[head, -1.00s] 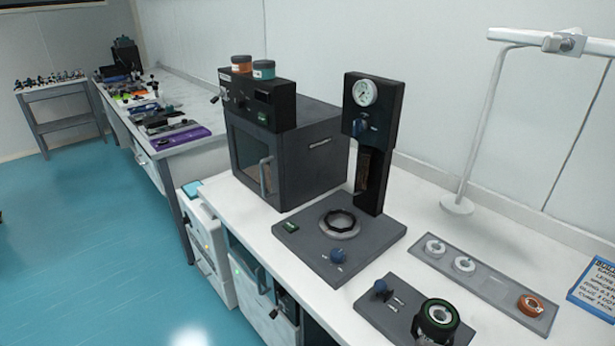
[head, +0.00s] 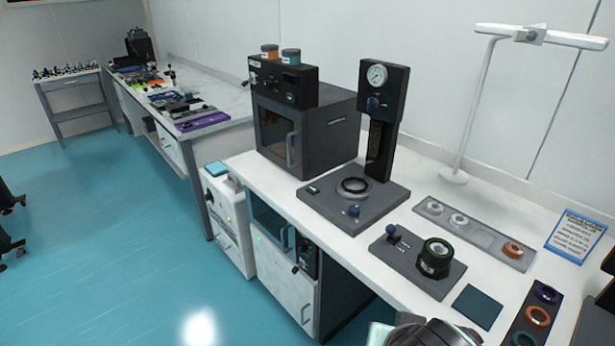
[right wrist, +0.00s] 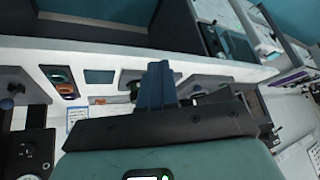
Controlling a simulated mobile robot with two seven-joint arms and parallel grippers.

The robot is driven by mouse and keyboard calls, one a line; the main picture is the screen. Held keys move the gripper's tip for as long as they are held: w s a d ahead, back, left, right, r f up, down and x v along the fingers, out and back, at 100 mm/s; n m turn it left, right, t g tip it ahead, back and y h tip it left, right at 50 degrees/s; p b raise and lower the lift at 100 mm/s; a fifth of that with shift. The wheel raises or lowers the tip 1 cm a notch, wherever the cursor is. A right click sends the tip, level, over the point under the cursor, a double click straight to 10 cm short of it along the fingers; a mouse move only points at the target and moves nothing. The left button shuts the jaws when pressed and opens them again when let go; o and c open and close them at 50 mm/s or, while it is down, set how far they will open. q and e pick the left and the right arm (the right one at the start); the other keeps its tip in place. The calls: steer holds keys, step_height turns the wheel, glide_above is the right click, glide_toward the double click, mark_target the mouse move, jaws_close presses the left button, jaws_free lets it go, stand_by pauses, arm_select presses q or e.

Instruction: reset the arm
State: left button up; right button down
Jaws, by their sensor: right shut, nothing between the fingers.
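My right gripper (right wrist: 157,85) shows in the right wrist view, its dark blue fingers together with nothing between them. It points over the bench top, and I see it touching nothing. Part of my own arm shows at the bottom edge of the head view, without its fingertips. My left gripper is not in view.
The white bench (head: 402,222) carries a dark oven (head: 322,135), a gauge press (head: 382,115), a grey tray with rings (head: 478,236), a black-ring fixture (head: 437,257), a dark square pad (head: 478,306) and a sign (head: 575,237). A lamp stand (head: 478,110) rises behind.

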step_height(320, 180, down, 26)
steer(key=w+a+g+y+p, duration=0.2)
steer(key=w+g+y+p, duration=0.1)
steer(key=g+y+p, duration=0.3)
arm_select(q)
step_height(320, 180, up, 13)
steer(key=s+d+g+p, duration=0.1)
steer(key=p, duration=0.6)
arm_select(e)
steer(key=s+d+f+g+h, duration=0.1)
steer(key=s+f, duration=1.3)
steer(key=s, duration=0.4)
steer(key=shift+d+f, duration=0.15)
steer(key=shift+d, duration=0.25)
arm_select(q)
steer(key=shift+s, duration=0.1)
arm_select(e)
steer(key=shift+s, duration=0.1)
